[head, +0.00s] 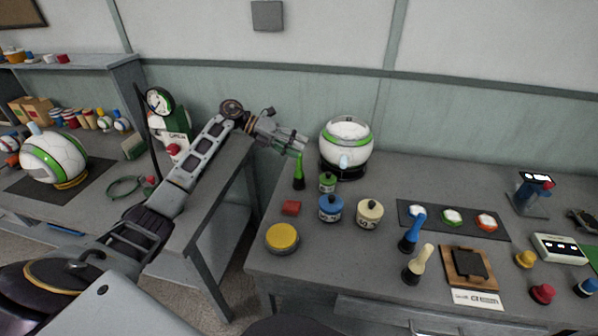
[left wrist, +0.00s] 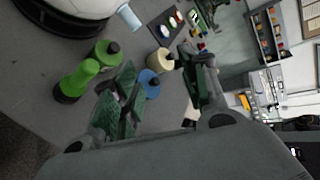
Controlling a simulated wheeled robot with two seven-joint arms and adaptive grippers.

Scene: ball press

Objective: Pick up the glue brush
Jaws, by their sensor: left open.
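A green-handled tool with a black foot (head: 299,172) stands upright near the left edge of the right-hand table. It also shows in the left wrist view (left wrist: 76,80). Two similar tools, one blue (head: 412,232) and one cream (head: 419,263), stand further right; I cannot tell by a label which is the glue brush. My left gripper (head: 301,144) is open and empty, close to the top of the green handle in the head view. In the left wrist view its fingers (left wrist: 162,92) are spread, and the green tool lies outside them, to the left. My right gripper is not in view.
Green (head: 327,183), blue (head: 331,209) and cream (head: 370,214) pots stand near the green tool. A white ball machine (head: 346,140) stands behind. A gap separates the two tables.

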